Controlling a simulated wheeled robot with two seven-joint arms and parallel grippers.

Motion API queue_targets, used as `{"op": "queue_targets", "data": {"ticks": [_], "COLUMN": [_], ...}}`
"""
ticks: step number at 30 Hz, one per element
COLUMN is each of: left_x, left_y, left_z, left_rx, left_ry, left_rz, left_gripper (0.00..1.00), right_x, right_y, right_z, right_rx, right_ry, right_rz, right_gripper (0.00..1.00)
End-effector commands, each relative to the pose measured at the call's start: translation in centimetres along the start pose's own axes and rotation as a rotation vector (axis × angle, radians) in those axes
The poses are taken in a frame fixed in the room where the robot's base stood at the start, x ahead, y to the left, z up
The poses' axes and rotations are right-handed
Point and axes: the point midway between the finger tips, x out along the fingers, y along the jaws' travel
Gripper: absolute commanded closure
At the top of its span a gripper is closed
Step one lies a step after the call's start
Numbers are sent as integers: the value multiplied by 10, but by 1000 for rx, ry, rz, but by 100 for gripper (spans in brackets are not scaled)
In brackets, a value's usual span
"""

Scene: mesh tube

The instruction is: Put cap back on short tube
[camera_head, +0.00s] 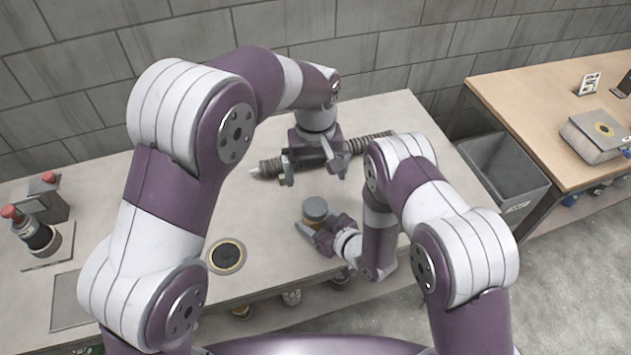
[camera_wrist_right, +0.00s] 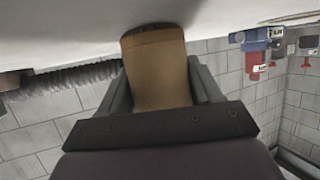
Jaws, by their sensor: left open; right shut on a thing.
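My right gripper (camera_head: 316,230) is shut on a small round piece with a grey top (camera_head: 315,207), low over the table. In the right wrist view this piece is a tan cylinder (camera_wrist_right: 157,70) between the two dark fingers. I cannot tell whether it is the cap or the short tube. A dark ribbed tube (camera_head: 362,144) lies across the table behind it. My left gripper (camera_head: 314,176) is open, pointing down, with its fingers at the ribbed tube. Whether they touch it is unclear. The gripper hides the tube's middle. The ribbed tube also shows in the right wrist view (camera_wrist_right: 60,80).
A dark disc with a tan rim (camera_head: 227,256) lies near the table's front edge. A device with red knobs (camera_head: 38,232) stands at the far left. A grey bin (camera_head: 505,172) and a wooden table (camera_head: 545,95) are to the right. The table's middle left is mostly clear.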

Motion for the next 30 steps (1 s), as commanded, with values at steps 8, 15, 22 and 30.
{"op": "queue_targets", "data": {"ticks": [8, 15, 22, 30], "left_x": [-8, -8, -8, -3], "left_y": [0, 0, 0, 0], "left_z": [1, 0, 0, 0], "left_rx": [0, 0, 0, 0], "left_ry": [-1, -1, -1, -1], "left_rz": [-1, -1, -1, -1], "left_gripper": [0, 0, 0, 0], "right_x": [0, 0, 0, -37], "right_y": [0, 0, 0, 1], "right_z": [0, 0, 0, 1], "right_rx": [0, 0, 0, 1], "right_ry": [1, 1, 0, -1], "right_rz": [0, 0, 0, 2], "right_gripper": [100, 6, 6, 6]}}
